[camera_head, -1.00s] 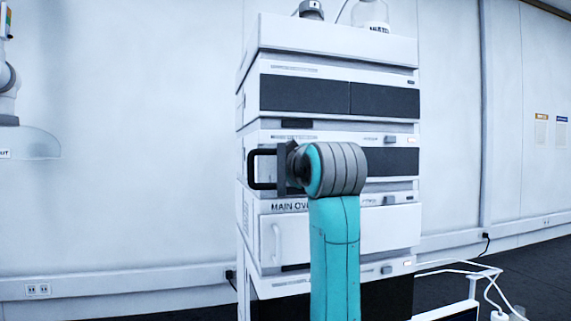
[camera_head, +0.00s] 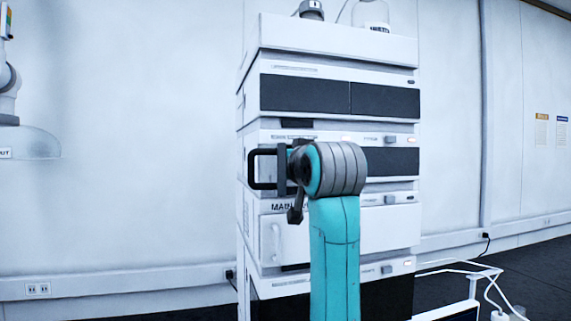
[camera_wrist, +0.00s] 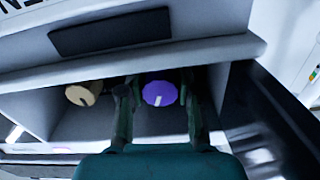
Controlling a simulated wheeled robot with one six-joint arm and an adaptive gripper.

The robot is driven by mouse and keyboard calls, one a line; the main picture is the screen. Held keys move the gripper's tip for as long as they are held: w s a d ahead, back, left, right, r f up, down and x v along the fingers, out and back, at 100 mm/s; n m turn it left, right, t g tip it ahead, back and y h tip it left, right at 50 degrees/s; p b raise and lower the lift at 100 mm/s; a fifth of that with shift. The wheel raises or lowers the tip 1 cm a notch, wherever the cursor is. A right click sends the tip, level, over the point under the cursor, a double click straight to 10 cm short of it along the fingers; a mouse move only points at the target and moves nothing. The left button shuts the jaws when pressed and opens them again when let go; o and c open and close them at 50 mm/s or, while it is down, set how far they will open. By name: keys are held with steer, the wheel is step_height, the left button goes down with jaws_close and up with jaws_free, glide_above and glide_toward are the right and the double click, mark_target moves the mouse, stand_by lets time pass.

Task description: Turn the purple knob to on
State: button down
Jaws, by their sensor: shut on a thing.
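The purple knob (camera_wrist: 161,91) sits inside a recessed bay of the white unit, in the middle of the wrist view. A short white mark on its face points toward the bottom of that picture. My gripper (camera_wrist: 159,99) has one finger on each side of the knob and is shut on it. In the head view my arm hides the knob and the fingertips.
A tan knob (camera_wrist: 84,94) sits left of the purple one in the same bay. A dark open door or panel edge (camera_wrist: 270,120) is close on the right. The instrument stack (camera_head: 335,45) rises before me, with a white door labelled MAIN (camera_head: 285,235).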

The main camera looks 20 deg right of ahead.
steer(key=shift+m, duration=0.7)
steer(key=c, duration=1.1)
jaws_free()
steer(key=shift+o, duration=0.2)
steer(key=shift+s, duration=0.1)
steer(key=s, duration=1.2)
